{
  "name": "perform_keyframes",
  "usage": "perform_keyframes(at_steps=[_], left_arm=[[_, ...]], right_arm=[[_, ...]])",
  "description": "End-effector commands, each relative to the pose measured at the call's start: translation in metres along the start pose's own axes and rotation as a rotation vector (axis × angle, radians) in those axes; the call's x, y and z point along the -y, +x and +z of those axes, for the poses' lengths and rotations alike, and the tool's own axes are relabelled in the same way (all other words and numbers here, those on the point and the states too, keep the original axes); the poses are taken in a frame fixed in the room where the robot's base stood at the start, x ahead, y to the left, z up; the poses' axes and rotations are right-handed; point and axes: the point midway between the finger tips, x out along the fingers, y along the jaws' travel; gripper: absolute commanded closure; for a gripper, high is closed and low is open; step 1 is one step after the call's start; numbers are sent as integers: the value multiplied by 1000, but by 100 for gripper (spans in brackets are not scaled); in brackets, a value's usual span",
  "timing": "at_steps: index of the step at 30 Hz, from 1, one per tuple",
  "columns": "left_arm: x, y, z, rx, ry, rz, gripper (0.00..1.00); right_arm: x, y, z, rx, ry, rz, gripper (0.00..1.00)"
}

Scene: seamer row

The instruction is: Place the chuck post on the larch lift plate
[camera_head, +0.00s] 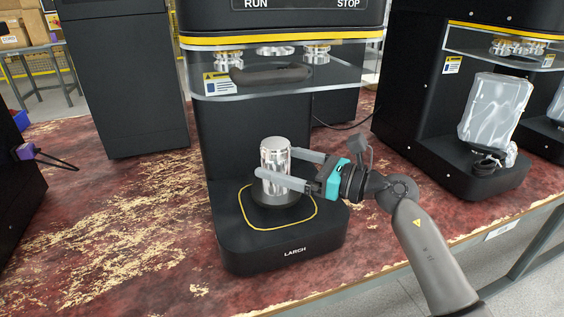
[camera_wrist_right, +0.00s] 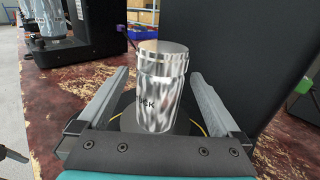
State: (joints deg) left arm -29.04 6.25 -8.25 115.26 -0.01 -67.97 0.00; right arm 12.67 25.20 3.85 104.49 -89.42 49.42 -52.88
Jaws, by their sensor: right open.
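The chuck post (camera_head: 275,166), a shiny silver cylinder, stands upright on the round black larch lift plate (camera_head: 262,216), on the base marked LARCH. A yellow outline surrounds the plate on the base. My right gripper (camera_head: 278,166) comes in from the right with one finger on each side of the post. In the right wrist view the post (camera_wrist_right: 160,90) stands between the two spread fingers (camera_wrist_right: 160,92), with a visible gap on both sides. Dark lettering shows partly on the post. My left gripper is not in view.
A clear guard (camera_head: 330,80) and chuck parts of the LARCH machine hang above the post. Another black machine (camera_head: 420,100) at right holds a bagged item (camera_head: 495,108). A dark cabinet (camera_head: 125,80) stands at back left. The worn red bench (camera_head: 110,230) is clear at left.

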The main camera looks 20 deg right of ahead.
Motion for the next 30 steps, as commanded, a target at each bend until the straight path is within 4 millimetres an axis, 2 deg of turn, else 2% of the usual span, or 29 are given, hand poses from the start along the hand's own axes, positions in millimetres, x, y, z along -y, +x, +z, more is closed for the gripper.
perform_keyframes(at_steps=[3, 12, 18, 23, 30], left_arm=[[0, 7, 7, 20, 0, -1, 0], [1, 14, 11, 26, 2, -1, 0], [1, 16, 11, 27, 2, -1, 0], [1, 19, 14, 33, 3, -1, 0], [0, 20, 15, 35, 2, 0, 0]], right_arm=[[0, -18, 0, -3, 2, -3, 0], [0, -79, 0, -4, 1, -3, 0], [0, -108, 0, -2, 2, -1, 0], [0, -118, 1, 0, 0, 0, 0], [0, -120, 1, 1, -1, 1, 0]])
